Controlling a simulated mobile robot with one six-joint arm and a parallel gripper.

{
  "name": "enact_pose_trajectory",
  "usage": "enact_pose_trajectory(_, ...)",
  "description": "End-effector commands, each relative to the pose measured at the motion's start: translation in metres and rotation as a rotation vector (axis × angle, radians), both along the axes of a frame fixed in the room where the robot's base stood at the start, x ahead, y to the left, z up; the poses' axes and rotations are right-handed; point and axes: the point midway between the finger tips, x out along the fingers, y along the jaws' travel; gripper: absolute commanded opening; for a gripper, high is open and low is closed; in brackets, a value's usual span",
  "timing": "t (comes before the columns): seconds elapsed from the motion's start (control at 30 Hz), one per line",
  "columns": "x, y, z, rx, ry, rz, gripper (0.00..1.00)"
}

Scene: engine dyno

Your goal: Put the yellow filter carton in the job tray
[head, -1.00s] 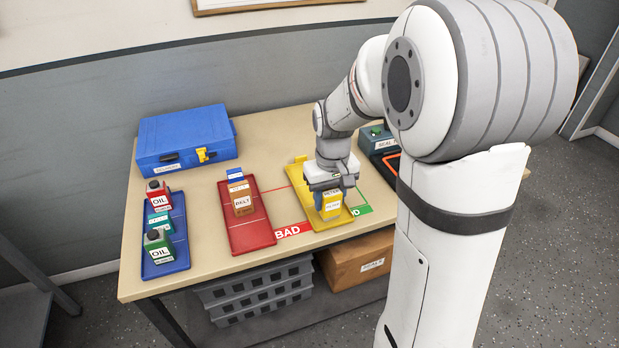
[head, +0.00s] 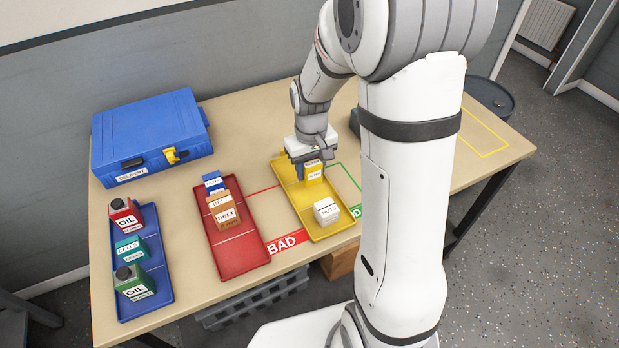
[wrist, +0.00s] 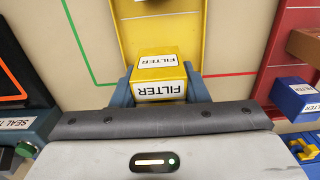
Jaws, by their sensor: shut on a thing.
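The yellow filter carton (head: 314,173) is between the fingers of my gripper (head: 308,170), which is shut on it. In the wrist view the carton (wrist: 160,78) shows its FILTER labels, with a blue finger on each side. In the head view it is over the back half of the yellow tray (head: 336,229). I cannot tell whether it touches the tray floor. A white NUTS carton (head: 326,211) sits in the tray's front half.
Left of the yellow tray is a red tray (head: 245,254) with a blue carton (head: 213,183) and a brown BELT carton (head: 222,210). A blue tray (head: 160,290) holds oil bottles and a teal carton. A blue case (head: 150,135) stands at the back left.

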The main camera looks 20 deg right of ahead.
Motion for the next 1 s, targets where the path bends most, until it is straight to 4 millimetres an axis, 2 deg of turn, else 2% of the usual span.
enact_pose_trajectory(0.3, -0.001, 0.005, -0.038, -0.001, 0.003, 0.012, 0.17)
enact_pose_trajectory(0.73, 0.000, 0.006, -0.047, 0.000, -0.001, 0.013, 0.17)
enact_pose_trajectory(0.77, 0.000, 0.006, -0.046, 0.000, -0.001, 0.013, 0.42)
enact_pose_trajectory(1.0, 0.000, 0.006, -0.045, 0.000, -0.001, 0.013, 0.62)
